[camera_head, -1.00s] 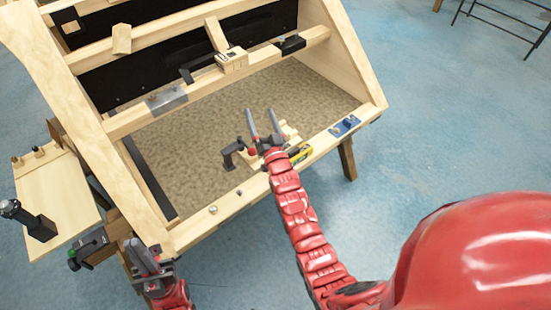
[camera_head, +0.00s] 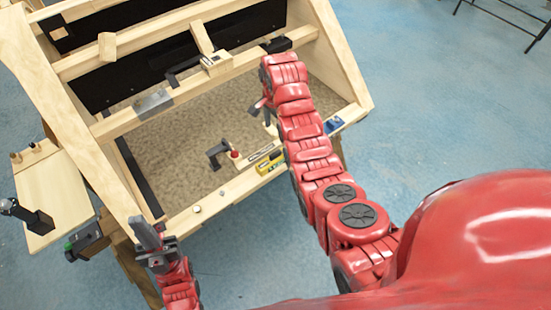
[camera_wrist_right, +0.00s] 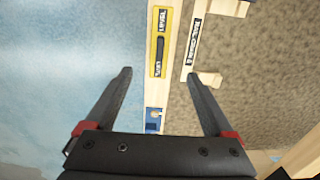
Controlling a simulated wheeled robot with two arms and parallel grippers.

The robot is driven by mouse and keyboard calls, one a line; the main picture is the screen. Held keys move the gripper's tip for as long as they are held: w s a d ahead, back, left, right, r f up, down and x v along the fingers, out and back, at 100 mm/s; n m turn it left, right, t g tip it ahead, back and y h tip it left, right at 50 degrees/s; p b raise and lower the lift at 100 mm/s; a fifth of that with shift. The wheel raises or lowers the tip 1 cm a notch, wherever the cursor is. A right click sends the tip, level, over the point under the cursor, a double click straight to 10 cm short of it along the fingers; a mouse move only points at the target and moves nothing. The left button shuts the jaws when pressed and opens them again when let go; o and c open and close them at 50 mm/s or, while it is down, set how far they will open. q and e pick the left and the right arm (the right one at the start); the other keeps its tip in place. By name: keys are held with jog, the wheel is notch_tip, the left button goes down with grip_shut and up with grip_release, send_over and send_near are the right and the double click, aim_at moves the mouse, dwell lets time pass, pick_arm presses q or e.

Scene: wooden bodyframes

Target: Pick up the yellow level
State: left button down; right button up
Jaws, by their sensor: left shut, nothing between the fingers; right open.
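The yellow level (camera_head: 270,163) lies on the front wooden rail of the bodyframe. In the right wrist view the yellow level (camera_wrist_right: 160,42) lies lengthwise along the rail, beyond the fingertips and between their lines. My right gripper (camera_wrist_right: 160,75) is open and empty, with its two dark fingers pointing toward the level. In the head view my right gripper (camera_head: 262,106) is partly hidden by its own red arm, to the upper left of the level's right end. My left gripper (camera_head: 150,234) is shut and empty at the frame's lower left corner.
A wooden piece with a label (camera_wrist_right: 195,48) and a black clamp-like tool (camera_head: 218,152) lie beside the level. A blue object (camera_head: 334,124) sits further right on the rail. A wooden side shelf (camera_head: 50,195) is at the left.

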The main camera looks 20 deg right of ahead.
jog(key=b, duration=0.7)
send_over(275, 153)
notch_tip(275, 153, down, 8)
jog(key=shift+w+d+f, duration=0.1)
jog(key=shift+w+f, duration=0.05)
jog(key=shift+f+b, duration=0.75)
jog(key=shift+f, duration=0.2)
jog(key=shift+f+p, duration=0.7)
jog(key=shift+p, duration=0.05)
jog(key=shift+f+p, duration=0.45)
jog(key=shift+f, duration=0.25)
jog(key=shift+f+p, duration=0.35)
jog(key=shift+f, duration=1.7)
grip_shut()
